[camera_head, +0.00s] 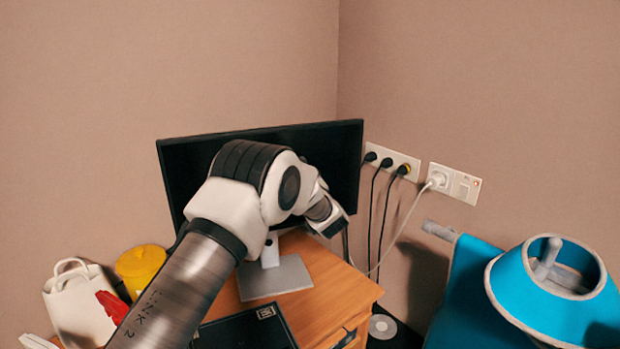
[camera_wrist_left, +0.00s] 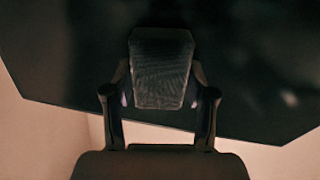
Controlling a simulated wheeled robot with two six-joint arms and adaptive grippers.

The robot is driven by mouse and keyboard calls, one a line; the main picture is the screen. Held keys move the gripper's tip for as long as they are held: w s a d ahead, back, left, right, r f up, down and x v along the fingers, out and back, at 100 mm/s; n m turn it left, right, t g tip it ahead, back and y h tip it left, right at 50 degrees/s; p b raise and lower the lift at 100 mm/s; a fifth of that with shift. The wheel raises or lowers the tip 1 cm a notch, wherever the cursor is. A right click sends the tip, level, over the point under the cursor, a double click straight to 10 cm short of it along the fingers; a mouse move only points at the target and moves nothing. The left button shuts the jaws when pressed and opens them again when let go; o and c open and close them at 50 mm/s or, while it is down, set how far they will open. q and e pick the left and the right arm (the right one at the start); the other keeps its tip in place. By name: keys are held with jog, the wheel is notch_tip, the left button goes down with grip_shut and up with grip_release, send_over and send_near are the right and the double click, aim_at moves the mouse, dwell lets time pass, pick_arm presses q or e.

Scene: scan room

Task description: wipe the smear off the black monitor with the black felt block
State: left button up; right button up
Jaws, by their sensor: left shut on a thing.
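The black monitor (camera_head: 335,150) stands on the wooden desk on a grey stand (camera_head: 275,277). My left arm reaches in front of its screen, and the fingers are hidden in the head view. In the left wrist view my left gripper (camera_wrist_left: 160,95) is shut on the black felt block (camera_wrist_left: 161,68), with one finger on each side. The block is held up against or close to the dark screen (camera_wrist_left: 245,70); I cannot tell if it touches. I see no smear; the arm covers much of the screen. My right gripper is in neither view.
The wooden desk (camera_head: 330,275) carries a black flat item (camera_head: 245,330) at its front. A white bag (camera_head: 75,305) and a yellow container (camera_head: 140,268) are at the left. Wall sockets (camera_head: 455,184) with hanging cables are at the right, above a blue padded thing (camera_head: 470,290).

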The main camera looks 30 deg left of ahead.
pick_arm(q)
jog(key=s+a, duration=0.4)
jog(key=s, duration=0.1)
jog(key=shift+a+b, duration=0.35)
jog(key=shift+b, duration=0.05)
jog(key=v, duration=0.6)
dwell(0.4)
jog(key=shift+d, duration=0.1)
jog(key=v, duration=0.3)
dwell(0.5)
